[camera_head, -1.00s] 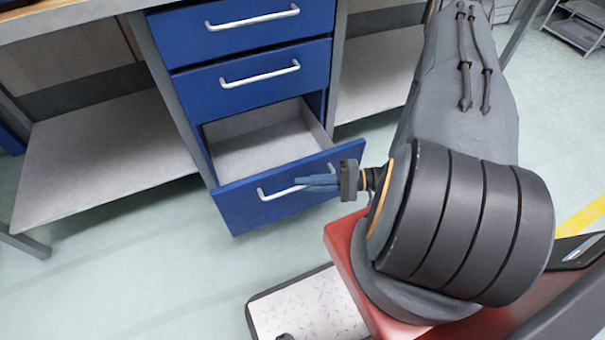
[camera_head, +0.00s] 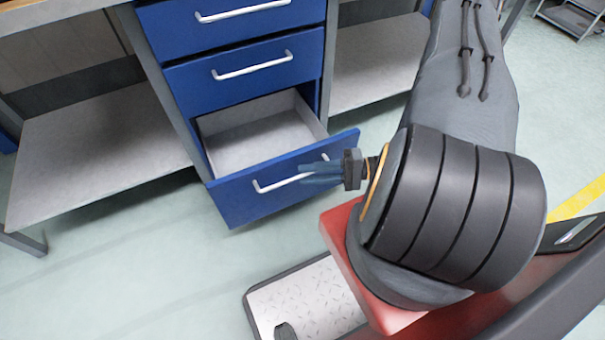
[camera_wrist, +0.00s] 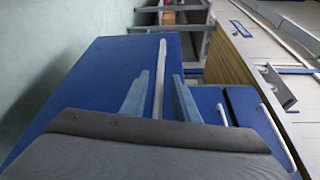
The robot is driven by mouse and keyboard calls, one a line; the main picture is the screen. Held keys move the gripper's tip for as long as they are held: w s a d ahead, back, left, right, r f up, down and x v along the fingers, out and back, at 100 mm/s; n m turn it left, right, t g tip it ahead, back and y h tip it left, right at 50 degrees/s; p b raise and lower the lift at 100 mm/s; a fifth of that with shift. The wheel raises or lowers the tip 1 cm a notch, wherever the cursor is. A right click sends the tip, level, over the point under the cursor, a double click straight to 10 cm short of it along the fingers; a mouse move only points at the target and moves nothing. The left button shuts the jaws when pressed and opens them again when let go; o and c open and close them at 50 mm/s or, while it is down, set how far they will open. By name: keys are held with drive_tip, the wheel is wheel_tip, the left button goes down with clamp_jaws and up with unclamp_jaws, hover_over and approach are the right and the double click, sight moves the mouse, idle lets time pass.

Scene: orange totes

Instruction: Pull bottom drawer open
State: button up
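The blue bottom drawer (camera_head: 285,184) is pulled well out of the cabinet, its pale, empty inside showing. It also fills much of the wrist view (camera_wrist: 98,75). Its silver bar handle (camera_head: 275,184) runs across the front. My gripper (camera_head: 308,174) is at the right part of this handle. In the wrist view, the fingers of my gripper (camera_wrist: 161,78) stand apart on either side of the handle (camera_wrist: 161,60), with small gaps showing, so it is open around the bar. Whether a finger touches the bar I cannot tell.
Two blue drawers above, the middle one (camera_head: 210,82) and the upper one (camera_head: 170,28), are shut. Grey lower shelves (camera_head: 100,150) flank the cabinet. Open floor (camera_head: 120,265) lies at the front left. A grey cart (camera_head: 575,18) stands far right.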

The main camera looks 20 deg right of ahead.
drive_tip(key=v, duration=0.5)
drive_tip(key=shift+s+d, duration=0.1)
drive_tip(key=shift+d, duration=0.05)
drive_tip(key=shift+r, duration=0.1)
